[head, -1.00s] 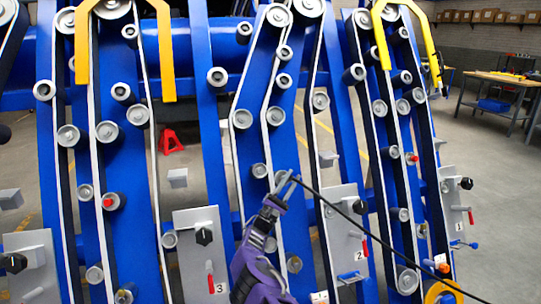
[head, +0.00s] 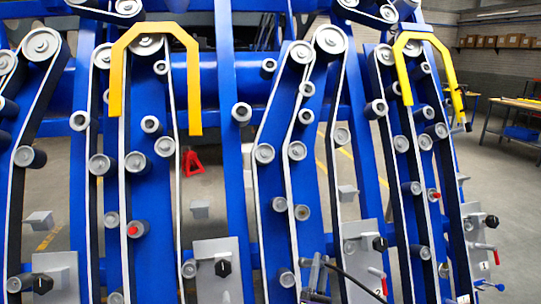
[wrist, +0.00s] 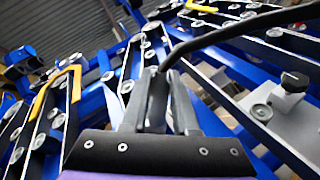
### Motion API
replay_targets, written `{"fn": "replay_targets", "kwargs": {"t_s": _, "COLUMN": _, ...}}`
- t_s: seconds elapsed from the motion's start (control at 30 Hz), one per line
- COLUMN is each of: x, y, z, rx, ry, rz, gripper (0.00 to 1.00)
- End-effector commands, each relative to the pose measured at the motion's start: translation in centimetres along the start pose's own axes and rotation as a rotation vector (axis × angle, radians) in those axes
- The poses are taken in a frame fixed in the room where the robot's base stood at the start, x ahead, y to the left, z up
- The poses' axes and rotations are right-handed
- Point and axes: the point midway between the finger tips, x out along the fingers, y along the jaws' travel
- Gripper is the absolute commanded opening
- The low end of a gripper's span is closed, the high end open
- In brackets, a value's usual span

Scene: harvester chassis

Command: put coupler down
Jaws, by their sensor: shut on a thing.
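My gripper (wrist: 157,78) is shut on a dark coupler (wrist: 157,100) in the wrist view. The coupler sits between the two grey fingers and is mostly hidden by them. A black hose (wrist: 215,36) runs from it to the upper right. In the head view my gripper (head: 318,266) shows only at the bottom edge, in front of the blue machine, with the hose (head: 358,281) trailing to the lower right. The coupler cannot be made out in the head view.
The blue machine frame (head: 232,60) with belts and rollers fills most of the view. A workbench (head: 515,103) stands far right. A red stand (head: 191,162) is behind.

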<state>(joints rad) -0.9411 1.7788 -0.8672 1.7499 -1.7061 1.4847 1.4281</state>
Motion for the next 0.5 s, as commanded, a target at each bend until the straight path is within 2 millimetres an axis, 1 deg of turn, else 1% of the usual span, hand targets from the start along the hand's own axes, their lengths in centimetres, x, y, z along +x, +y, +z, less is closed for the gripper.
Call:
{"fn": "replay_targets", "kwargs": {"t_s": 0.03, "x": -0.6, "y": 1.0, "z": 1.5, "rx": 0.017, "ry": 0.028, "rz": 0.024, "gripper": 0.0}}
{"fn": "replay_targets", "kwargs": {"t_s": 0.2, "x": -2.4, "y": 3.6, "z": 5.5, "rx": 0.107, "ry": 0.107, "rz": 0.091, "gripper": 0.0}}
{"fn": "replay_targets", "kwargs": {"t_s": 0.33, "x": -3.2, "y": 5.2, "z": 7.6, "rx": 0.156, "ry": 0.146, "rz": 0.126, "gripper": 0.0}}
{"fn": "replay_targets", "kwargs": {"t_s": 0.43, "x": -3.6, "y": 5.9, "z": 8.5, "rx": 0.178, "ry": 0.162, "rz": 0.14, "gripper": 0.0}}
{"fn": "replay_targets", "kwargs": {"t_s": 0.5, "x": -4.4, "y": 5.8, "z": 8.7, "rx": 0.187, "ry": 0.169, "rz": 0.145, "gripper": 0.0}}
